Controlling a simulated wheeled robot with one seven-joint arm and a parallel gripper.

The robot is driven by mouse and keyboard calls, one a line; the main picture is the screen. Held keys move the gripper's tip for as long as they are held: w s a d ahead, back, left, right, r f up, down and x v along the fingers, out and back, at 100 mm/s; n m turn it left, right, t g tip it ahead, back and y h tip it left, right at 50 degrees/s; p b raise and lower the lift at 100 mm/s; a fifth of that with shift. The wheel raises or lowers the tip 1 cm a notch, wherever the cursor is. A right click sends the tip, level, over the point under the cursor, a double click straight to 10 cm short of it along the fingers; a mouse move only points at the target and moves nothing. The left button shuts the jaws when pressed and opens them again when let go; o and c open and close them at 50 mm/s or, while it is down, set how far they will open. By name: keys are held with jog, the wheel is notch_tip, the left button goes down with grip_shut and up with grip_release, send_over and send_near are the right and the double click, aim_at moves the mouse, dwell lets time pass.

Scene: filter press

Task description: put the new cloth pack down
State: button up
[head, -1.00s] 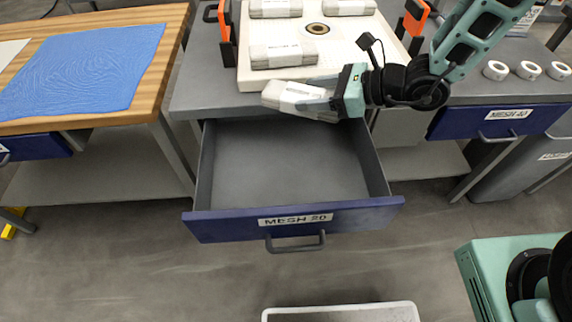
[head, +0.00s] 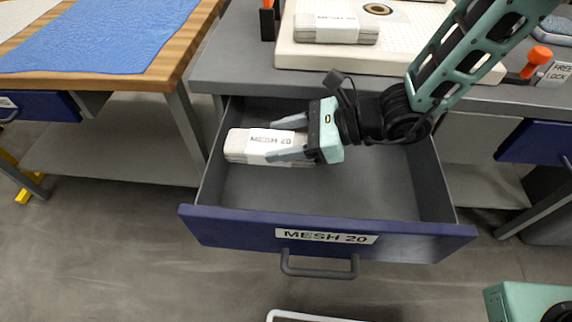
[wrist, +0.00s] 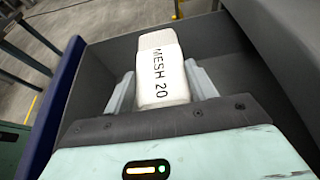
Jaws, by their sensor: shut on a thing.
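The white cloth pack (head: 240,146), with a paper band reading MESH 20, is in or just above the open drawer (head: 325,228) at its left side. I cannot tell whether it touches the drawer floor. My gripper (head: 288,139) is shut on the pack, one finger on each side. In the wrist view the pack (wrist: 162,65) sits between the two fingers of my gripper (wrist: 164,88), its label facing the camera. The drawer has a blue front labelled MESH 20, and the rest of its grey floor looks empty.
Above the drawer, a white perforated plate (head: 400,45) on the grey bench holds another banded pack (head: 337,27). A wooden table with a blue cloth (head: 100,35) stands at left. Another blue drawer (head: 535,143) is at right.

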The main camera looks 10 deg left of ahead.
jog(key=shift+f+b, duration=0.6)
jog(key=shift+f, duration=3.05)
jog(key=shift+f, duration=0.1)
jog(key=shift+f, duration=0.15)
jog(key=o, duration=1)
jog(key=shift+o, duration=0.2)
jog(key=shift+r, duration=0.2)
jog(key=shift+d+r, duration=0.2)
jog(key=shift+d, duration=0.05)
jog(key=p+v, duration=0.1)
jog(key=v, duration=1)
jog(key=shift+d+p, duration=0.3)
